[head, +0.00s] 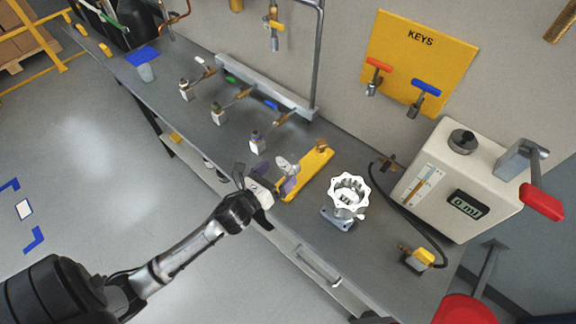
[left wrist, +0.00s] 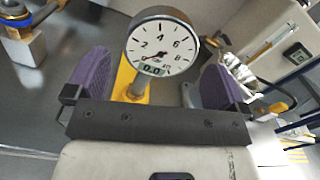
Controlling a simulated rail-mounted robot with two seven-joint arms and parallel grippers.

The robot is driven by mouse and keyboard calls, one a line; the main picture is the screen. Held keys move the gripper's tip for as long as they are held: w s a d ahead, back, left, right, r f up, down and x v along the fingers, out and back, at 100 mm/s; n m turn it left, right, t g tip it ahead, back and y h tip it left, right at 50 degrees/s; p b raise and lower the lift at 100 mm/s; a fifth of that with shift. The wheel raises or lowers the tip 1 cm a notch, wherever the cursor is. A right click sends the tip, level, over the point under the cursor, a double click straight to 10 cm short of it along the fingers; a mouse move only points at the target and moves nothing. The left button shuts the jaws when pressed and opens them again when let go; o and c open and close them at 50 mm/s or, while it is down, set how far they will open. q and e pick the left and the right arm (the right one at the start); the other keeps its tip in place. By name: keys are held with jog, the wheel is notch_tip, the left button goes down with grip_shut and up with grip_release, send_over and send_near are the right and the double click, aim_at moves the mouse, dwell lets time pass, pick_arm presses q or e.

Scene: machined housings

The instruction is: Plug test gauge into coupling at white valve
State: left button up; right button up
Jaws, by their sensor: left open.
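The test gauge (head: 287,163) is a small round dial whose stem rises from a yellow holder (head: 316,171) on the bench. In the left wrist view the gauge (left wrist: 160,45) faces me, with a white dial and a small display. My left gripper (head: 277,177) is open at the gauge. Its purple pads (left wrist: 155,84) stand on either side of the stem, apart from it. The white valve (head: 199,61) is the farthest of three handled valves along the grey rail. A small block with a fitting (head: 185,90) stands in front of it. My right gripper is out of view.
Green (head: 231,79) and blue (head: 271,104) valves follow along the rail, with similar blocks in front. A white scalloped handwheel (head: 348,187) stands right of the holder. A white machine (head: 459,181) with a cable is at the right. The bench's front edge is close to my gripper.

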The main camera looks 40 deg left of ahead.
aim_at(286, 167)
pick_arm(q)
jog(key=shift+w+d+f, duration=0.1)
jog(key=shift+w+f, duration=0.05)
jog(key=shift+w, duration=2.3)
jog(key=shift+c, duration=0.4)
jog(key=c, duration=0.7)
jog(key=shift+c, duration=0.5)
jog(key=shift+r, duration=0.2)
